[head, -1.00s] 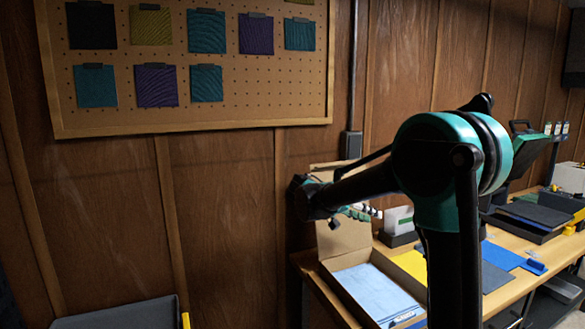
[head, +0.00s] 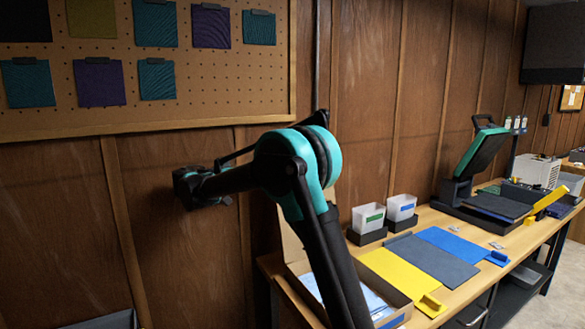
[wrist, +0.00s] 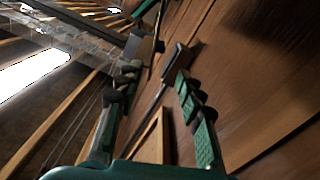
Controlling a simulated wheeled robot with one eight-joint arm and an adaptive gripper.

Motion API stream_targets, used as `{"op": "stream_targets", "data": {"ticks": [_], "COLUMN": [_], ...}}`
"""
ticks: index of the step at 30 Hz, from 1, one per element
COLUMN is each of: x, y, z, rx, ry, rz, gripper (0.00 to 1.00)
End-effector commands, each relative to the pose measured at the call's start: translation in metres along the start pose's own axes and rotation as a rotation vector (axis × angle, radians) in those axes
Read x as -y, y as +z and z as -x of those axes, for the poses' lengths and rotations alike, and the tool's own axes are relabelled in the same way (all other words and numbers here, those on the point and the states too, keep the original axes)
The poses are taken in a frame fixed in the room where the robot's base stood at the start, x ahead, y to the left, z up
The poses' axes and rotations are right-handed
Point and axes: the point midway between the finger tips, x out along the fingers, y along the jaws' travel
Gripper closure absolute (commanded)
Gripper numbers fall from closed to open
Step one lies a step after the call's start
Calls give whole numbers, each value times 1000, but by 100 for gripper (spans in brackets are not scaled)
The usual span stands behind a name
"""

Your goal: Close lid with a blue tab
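No lid with a blue tab can be made out for certain. A flat blue board (head: 452,242) with a blue block (head: 497,258) at its front right corner lies on the table; I cannot tell whether it is a lid. My gripper (head: 190,187) is raised in front of the wood wall at the left, far from that board. In the wrist view, the fingers of my gripper (wrist: 158,75) are spread apart with nothing seen between them. My arm hides part of an open cardboard box (head: 400,318) holding light-blue sheets.
The wooden table (head: 470,280) also bears a yellow board (head: 395,275), a grey board (head: 432,258) and two white bins (head: 368,217). A raised press (head: 485,155) stands farther right. A pegboard (head: 215,85) hangs at the upper left. Floor shows at the right.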

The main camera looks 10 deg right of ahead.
Motion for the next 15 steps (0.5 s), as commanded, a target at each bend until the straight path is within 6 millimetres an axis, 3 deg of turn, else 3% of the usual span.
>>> {"op": "stream_targets", "data": {"ticks": [9,15], "x": [-1,0], "y": [1,0], "z": [-65,-98], "rx": [1,1], "ry": [3,1], "rz": [1,1], "gripper": [62,62]}}
